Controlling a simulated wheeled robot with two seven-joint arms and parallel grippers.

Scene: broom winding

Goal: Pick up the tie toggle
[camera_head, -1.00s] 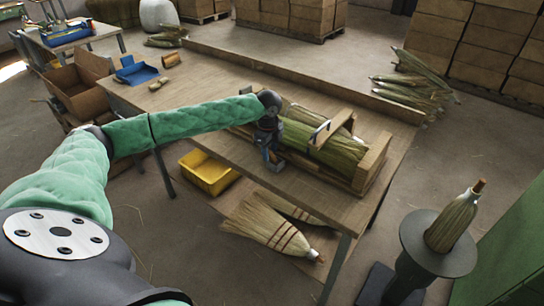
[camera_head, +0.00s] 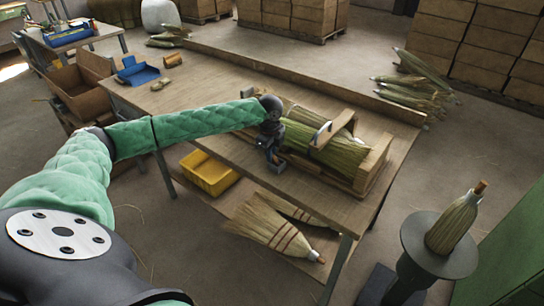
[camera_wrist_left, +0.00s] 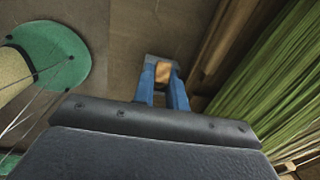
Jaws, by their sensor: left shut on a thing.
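My left gripper (camera_head: 275,164) is low over the near edge of the table (camera_head: 203,104), just left of the wooden trough holding the broom straw. In the left wrist view its blue fingers (camera_wrist_left: 163,75) are closed on a small orange-brown wooden piece (camera_wrist_left: 163,72), which looks like the tie toggle. Only part of that piece shows between the fingertips. The head view does not show it clearly. My right gripper is not in view.
Green straw (camera_head: 335,150) lies in the wooden trough (camera_head: 373,165) to the gripper's right. The left wrist view shows a green disc (camera_wrist_left: 62,55) with thin strands beside it. A yellow bin (camera_head: 208,173) is below.

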